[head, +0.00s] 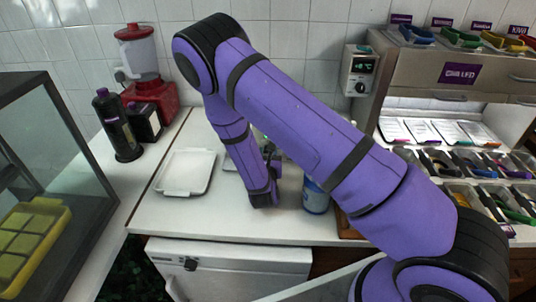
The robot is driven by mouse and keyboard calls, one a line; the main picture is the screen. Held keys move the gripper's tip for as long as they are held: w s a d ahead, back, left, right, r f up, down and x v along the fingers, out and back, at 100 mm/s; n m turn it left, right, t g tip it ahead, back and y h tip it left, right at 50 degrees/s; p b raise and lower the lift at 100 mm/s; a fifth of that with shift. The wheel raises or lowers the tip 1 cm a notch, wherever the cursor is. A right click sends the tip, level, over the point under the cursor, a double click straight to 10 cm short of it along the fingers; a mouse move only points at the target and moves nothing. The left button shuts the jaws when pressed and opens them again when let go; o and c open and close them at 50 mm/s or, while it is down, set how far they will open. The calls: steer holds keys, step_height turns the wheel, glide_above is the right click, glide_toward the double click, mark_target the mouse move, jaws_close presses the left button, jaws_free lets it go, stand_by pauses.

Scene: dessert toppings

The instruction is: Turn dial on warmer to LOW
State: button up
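A white appliance (235,254) sits under the front of the counter, with a dark round dial (190,264) on its front panel. A grey box (359,70) on the back wall has a lit display and a dark knob (360,87). I cannot tell for sure which one is the warmer, and the settings are too small to read. My purple arm crosses the middle and bends down over the counter. My gripper (272,160) is a small dark shape beside the wrist, above the counter and apart from both dials. Its fingers are partly hidden, and I cannot see whether they are open.
A white tray (186,190) lies on the counter, left of my wrist. A blue jar (316,197) stands right of it. Dark bottles (118,130) and a red blender (149,96) stand at the back left. A toppings station (455,73) fills the right. A glass case stands left.

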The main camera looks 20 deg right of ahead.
steer(key=n, duration=0.4)
steer(key=shift+a, duration=0.15)
steer(key=shift+f+n, duration=0.1)
steer(key=shift+n, duration=2.1)
steer(key=o, duration=0.9)
steer(key=shift+o, duration=0.2)
steer(key=v, duration=1)
steer(key=shift+s+a, duration=0.2)
steer(key=shift+s, duration=0.15)
